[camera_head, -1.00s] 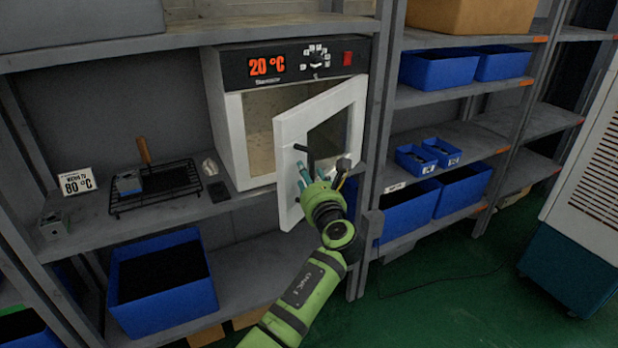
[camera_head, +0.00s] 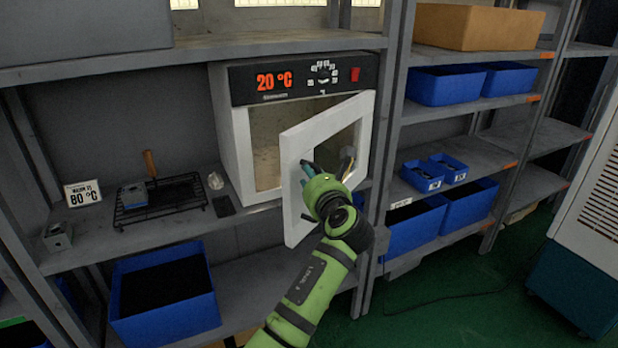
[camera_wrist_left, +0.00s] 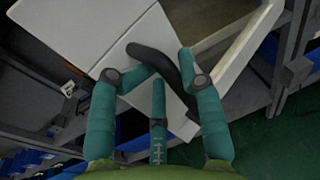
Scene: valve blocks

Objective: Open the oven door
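The white oven (camera_head: 232,150) stands on the middle shelf, with a black panel (camera_head: 300,78) showing 20 °C in red. My left gripper (camera_head: 328,165) is at the front of the door. In the left wrist view its teal fingers (camera_wrist_left: 167,66) are bent around the dark curved handle (camera_wrist_left: 165,68), their tips apart, and the handle passes between them. Firm contact cannot be told. In the head view the handle is mostly hidden by the gripper. My right gripper is not in view.
Blue bins (camera_head: 165,295) sit below and at right. A shelf post (camera_head: 390,140) stands close right of the door. Green floor is open at front right.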

